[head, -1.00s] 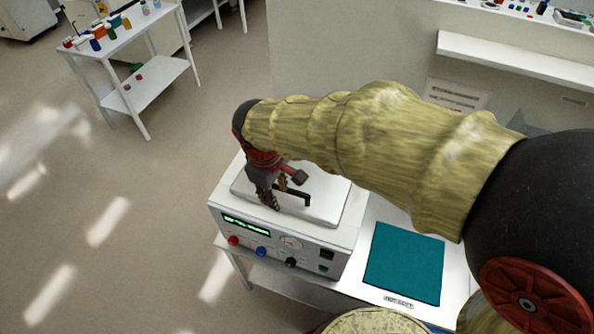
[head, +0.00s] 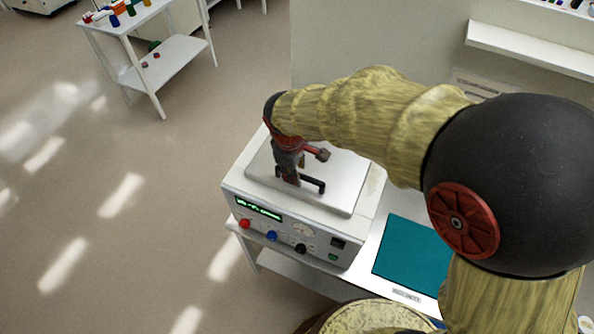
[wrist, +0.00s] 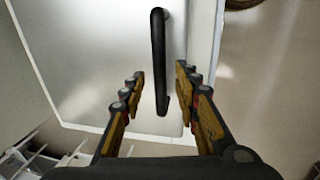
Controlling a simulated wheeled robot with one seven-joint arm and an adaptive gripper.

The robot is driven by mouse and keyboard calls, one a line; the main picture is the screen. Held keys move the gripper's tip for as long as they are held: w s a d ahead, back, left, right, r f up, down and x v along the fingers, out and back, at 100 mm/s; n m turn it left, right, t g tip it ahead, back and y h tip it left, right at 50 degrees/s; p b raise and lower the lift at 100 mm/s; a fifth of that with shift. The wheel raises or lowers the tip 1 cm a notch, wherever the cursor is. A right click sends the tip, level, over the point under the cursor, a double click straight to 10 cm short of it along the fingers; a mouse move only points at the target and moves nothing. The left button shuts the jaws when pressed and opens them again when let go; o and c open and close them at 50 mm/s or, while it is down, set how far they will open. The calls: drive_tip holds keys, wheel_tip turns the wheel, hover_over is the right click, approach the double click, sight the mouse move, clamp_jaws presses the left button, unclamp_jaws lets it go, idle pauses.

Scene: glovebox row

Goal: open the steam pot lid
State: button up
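The steam pot (head: 300,224) is a white box with a front panel of knobs, a gauge and a green display. Its flat silver lid (head: 335,190) lies closed on top; the lid also shows in the wrist view (wrist: 95,60). A black bar handle (head: 315,184) stands on the lid, and it runs upright in the wrist view (wrist: 158,60). My gripper (head: 290,180) is over the lid at the handle. In the wrist view its fingers (wrist: 160,85) are open, one on each side of the handle's near end, with gaps on both sides.
A teal mat (head: 412,255) lies on the white bench to the right of the pot. A white cart (head: 165,65) with small coloured bottles stands at the back left. A wall shelf (head: 530,48) is at the upper right. The floor on the left is clear.

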drive_tip(key=shift+f, duration=0.35)
drive_tip(key=shift+c, duration=0.4)
clamp_jaws()
idle(0.4)
